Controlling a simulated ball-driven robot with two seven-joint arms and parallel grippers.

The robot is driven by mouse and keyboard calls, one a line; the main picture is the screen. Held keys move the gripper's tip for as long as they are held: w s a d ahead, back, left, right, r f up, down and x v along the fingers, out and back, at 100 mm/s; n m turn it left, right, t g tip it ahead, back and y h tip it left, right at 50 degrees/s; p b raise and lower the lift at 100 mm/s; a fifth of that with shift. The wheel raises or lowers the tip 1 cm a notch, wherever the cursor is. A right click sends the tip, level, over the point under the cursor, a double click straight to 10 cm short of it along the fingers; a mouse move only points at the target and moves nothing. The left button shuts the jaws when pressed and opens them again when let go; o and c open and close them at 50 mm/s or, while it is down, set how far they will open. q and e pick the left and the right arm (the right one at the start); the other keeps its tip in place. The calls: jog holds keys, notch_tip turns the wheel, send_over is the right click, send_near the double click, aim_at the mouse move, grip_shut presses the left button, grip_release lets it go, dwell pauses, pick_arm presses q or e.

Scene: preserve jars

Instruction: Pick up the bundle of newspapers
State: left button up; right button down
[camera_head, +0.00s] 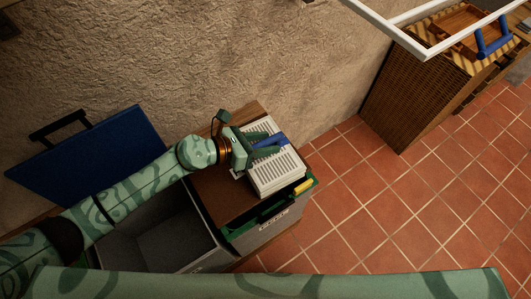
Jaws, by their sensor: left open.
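The bundle of newspapers (276,176) is a white stack with printed lines and a blue band across its top. It lies on a brown-topped cabinet or box against the wall. My left gripper (264,146) is over the far part of the stack, its green fingers open near the blue band. I cannot tell whether the fingers touch the paper. The gripper hides part of the stack's far left side. My right gripper is not in view.
A grey open bin (168,240) stands below my left arm, with a blue lid (75,160) raised behind it. A yellow item (304,186) is at the cabinet's right edge. A wicker cabinet (415,85) stands at the upper right. Tiled floor (385,205) is clear.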

pick_arm(q)
grip_shut()
jog(key=shift+r, duration=0.1)
dwell(1.3)
